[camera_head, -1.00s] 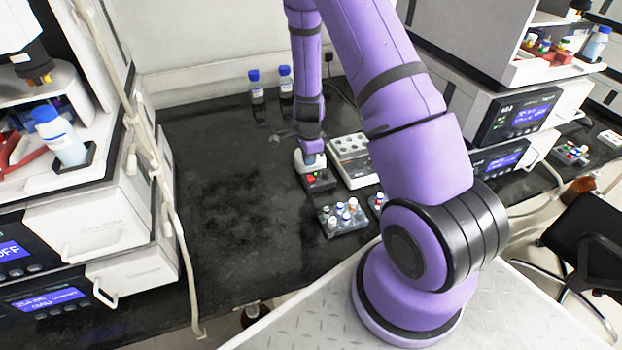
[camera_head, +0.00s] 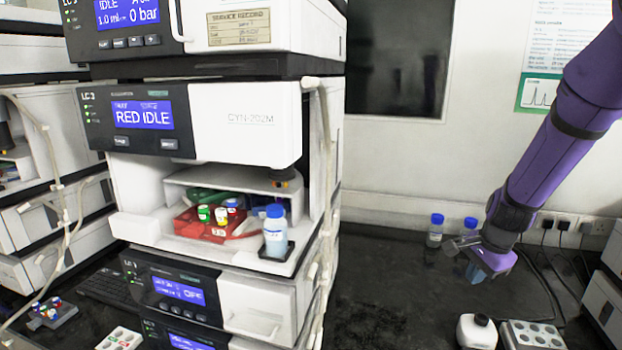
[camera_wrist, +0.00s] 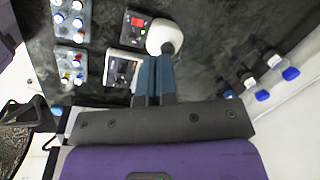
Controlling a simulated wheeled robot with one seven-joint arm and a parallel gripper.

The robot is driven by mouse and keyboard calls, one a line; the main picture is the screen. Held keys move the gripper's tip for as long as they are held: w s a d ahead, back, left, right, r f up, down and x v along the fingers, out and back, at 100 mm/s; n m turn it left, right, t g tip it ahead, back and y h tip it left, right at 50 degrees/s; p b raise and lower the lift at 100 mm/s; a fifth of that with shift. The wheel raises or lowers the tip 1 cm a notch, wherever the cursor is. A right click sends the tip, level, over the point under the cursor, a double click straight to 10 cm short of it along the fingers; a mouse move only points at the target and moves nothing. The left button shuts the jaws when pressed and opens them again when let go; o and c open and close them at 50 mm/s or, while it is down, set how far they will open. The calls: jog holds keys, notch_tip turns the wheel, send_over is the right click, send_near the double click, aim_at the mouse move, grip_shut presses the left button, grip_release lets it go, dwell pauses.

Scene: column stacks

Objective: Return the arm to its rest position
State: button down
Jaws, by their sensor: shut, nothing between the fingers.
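My gripper (camera_head: 477,273) hangs from my purple arm at the right of the head view, above the black bench. In the wrist view its two blue fingers (camera_wrist: 155,72) lie side by side, shut, with nothing between them. Below it stands a vortex mixer with a white head (camera_head: 476,331); the wrist view shows this mixer (camera_wrist: 165,36) just beyond the fingertips, with a clear gap in the head view. My arm's upper links run out of the head view at the right.
A stacked instrument column (camera_head: 215,130) fills the left middle, with a red tray (camera_head: 215,224) and a blue-capped bottle (camera_head: 276,232) in its open bay. A vial block (camera_head: 535,336) sits beside the mixer. The bench centre is clear.

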jog(key=s+a+r+n+t, duration=0.1)
jog(key=s+a+r+n, duration=0.1)
jog(key=s+r+n, duration=0.35)
jog(key=s+a+r+n+t, duration=0.1)
jog(key=s+a+r+n, duration=0.1)
jog(key=s+r, duration=0.55)
jog(key=s+a+r+n+t, duration=0.1)
jog(key=s+a+r+n, duration=0.25)
jog(key=r, duration=0.55)
jog(key=s+r+n+h, duration=0.1)
jog(key=s+r+n, duration=0.1)
jog(key=s, duration=0.7)
jog(key=shift+s+d+n, duration=0.2)
jog(key=shift+d+n, duration=0.05)
jog(key=shift+n, duration=0.65)
